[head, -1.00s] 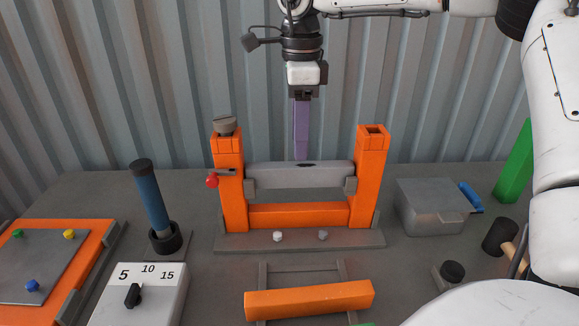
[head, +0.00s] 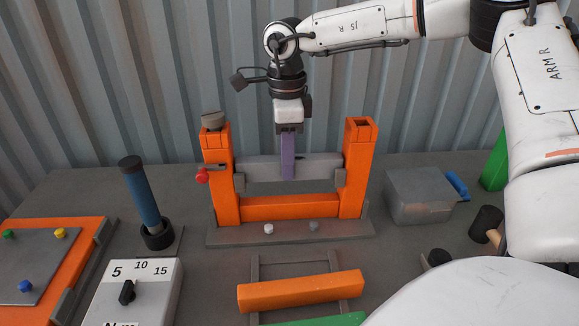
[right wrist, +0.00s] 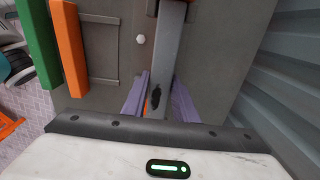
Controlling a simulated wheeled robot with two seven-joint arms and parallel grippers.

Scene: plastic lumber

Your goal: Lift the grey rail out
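The grey rail (head: 320,167) lies level between two orange posts, the left post (head: 219,180) and the right post (head: 357,170), above an orange crossbar (head: 285,207). My right gripper (head: 287,172) comes down from above at the rail's middle, with a purple finger in front of it. In the right wrist view the purple fingers (right wrist: 160,100) are spread on both sides of the rail (right wrist: 168,45), with a visible gap on the left side. A dark mark shows on the rail's top between them. My left gripper is not in view.
A red knob (head: 202,175) sits at the left post, and a grey cap (head: 213,121) tops it. A blue-handled grey box (head: 418,197) stands to the right, a blue cylinder (head: 140,195) to the left. An orange bar (head: 300,290) lies in front. Corrugated wall is close behind.

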